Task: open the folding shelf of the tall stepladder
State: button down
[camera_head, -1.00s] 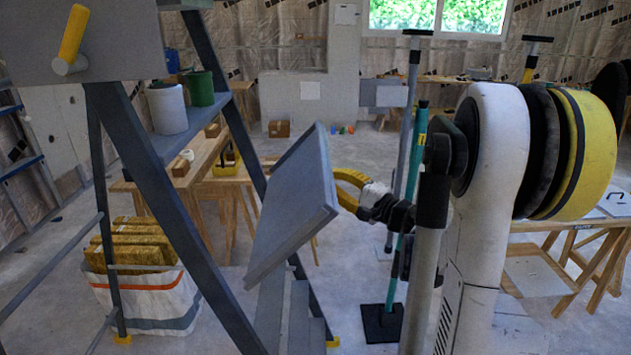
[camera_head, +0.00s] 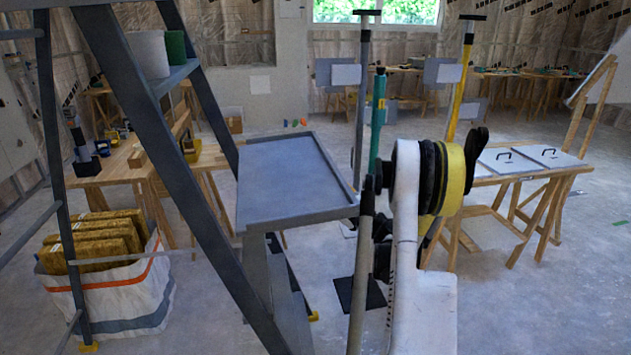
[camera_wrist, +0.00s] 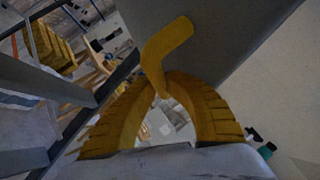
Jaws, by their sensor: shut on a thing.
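The tall stepladder (camera_head: 172,150) stands at the left in the head view, with dark grey rails. Its grey folding shelf (camera_head: 287,178), a shallow tray with a raised rim, sticks out to the right and looks near level. In the wrist view, the shelf's grey surface (camera_wrist: 225,28) fills the top, with a bent yellow handle (camera_wrist: 170,48) on it. My gripper (camera_wrist: 160,88) has its yellow ribbed fingers closed around the lower end of this handle. In the head view, my arm and the shelf hide the fingers.
A white pot (camera_head: 150,54) and a green pot (camera_head: 175,47) stand on a ladder step. A bag of yellow blocks (camera_head: 120,300) sits at lower left. Upright poles, one teal (camera_head: 377,125), stand close behind my arm. A trestle table (camera_head: 540,165) is at right.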

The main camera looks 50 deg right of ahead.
jog(key=shift+w+a+f, duration=0.15)
jog(key=shift+a+f, duration=0.1)
jog(key=shift+f, duration=0.15)
jog(key=c, duration=1.4)
grip_release()
jog(key=shift+a, duration=0.15)
jog(key=shift+s+d, duration=0.2)
jog(key=shift+d, duration=0.05)
jog(key=v, duration=1.1)
jog(key=shift+s+a+f, duration=0.15)
jog(key=shift+s+f, duration=0.05)
jog(key=shift+f, duration=0.15)
